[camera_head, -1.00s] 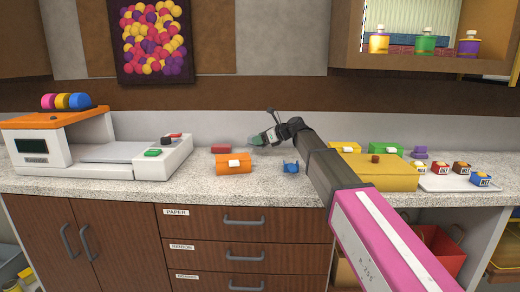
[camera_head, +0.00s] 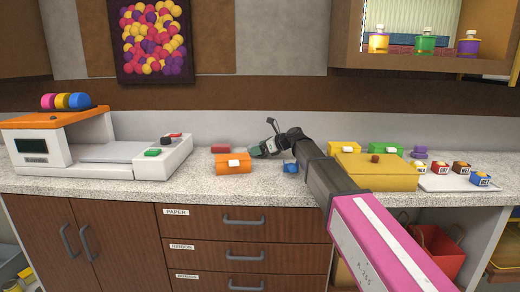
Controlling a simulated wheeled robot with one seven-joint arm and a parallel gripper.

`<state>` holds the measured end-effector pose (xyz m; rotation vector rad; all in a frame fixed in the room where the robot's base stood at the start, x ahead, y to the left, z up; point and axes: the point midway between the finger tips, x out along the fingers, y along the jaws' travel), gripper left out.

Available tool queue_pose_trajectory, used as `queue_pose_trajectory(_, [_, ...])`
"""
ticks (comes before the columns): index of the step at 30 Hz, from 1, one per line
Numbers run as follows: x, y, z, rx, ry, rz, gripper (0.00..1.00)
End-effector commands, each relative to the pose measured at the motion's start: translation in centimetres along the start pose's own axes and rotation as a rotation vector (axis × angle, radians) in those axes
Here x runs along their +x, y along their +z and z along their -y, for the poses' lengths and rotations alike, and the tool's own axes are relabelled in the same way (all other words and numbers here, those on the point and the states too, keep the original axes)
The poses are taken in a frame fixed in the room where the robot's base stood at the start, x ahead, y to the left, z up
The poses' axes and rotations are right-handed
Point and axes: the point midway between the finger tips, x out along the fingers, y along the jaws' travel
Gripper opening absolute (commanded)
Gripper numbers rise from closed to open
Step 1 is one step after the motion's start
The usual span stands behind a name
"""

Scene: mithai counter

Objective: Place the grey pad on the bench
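My gripper (camera_head: 257,152) reaches in from the right and is low over the bench (camera_head: 200,183), just right of the orange box. Its tip looks small and grey-green, and I cannot tell whether this is only fingers or fingers with something between them. I cannot pick out a separate grey pad for sure. The bench is a speckled pale counter over brown drawers.
The orange box (camera_head: 233,165) and a red block (camera_head: 220,149) stand left of my gripper. A blue item (camera_head: 291,167) lies to its right. A yellow box (camera_head: 375,173) and a white tray (camera_head: 447,184) are further right. A white machine (camera_head: 150,165) fills the left.

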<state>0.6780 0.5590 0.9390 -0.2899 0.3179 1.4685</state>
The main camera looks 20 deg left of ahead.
Motion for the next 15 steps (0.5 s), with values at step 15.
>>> queue_pose_trajectory(15, [-2.9,0.2,-0.1,0.0,-0.001,0.0,0.78])
